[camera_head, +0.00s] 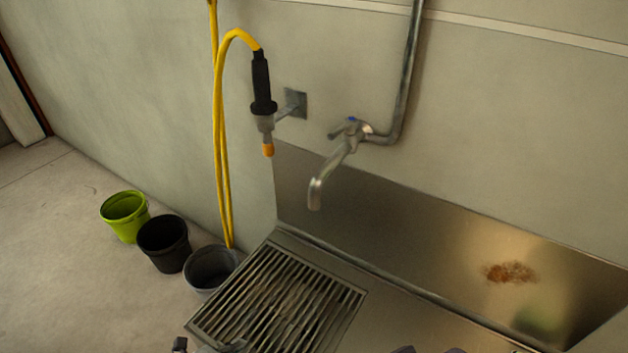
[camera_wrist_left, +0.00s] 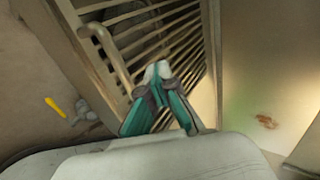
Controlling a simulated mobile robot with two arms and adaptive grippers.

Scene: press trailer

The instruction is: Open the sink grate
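The sink grate (camera_head: 278,300) is a slatted metal panel lying flat at the left end of the steel sink. It also shows at the top of the left wrist view (camera_wrist_left: 185,28), with a curved bar handle (camera_wrist_left: 104,48) along its left side. My left gripper (camera_wrist_left: 157,71) has teal fingers with pale tips that meet over the slats, just right of the handle's lower end. It looks shut with nothing visible between the tips; contact with the grate cannot be told. In the head view only small parts show at the bottom edge. My right gripper is not clearly seen.
A tap (camera_head: 332,168) and a black spray nozzle (camera_head: 261,85) on a yellow hose (camera_head: 219,140) hang above the sink. Green (camera_head: 125,215), black (camera_head: 164,243) and grey (camera_head: 210,268) buckets stand left of it. A brown stain (camera_head: 510,273) marks the steel at right.

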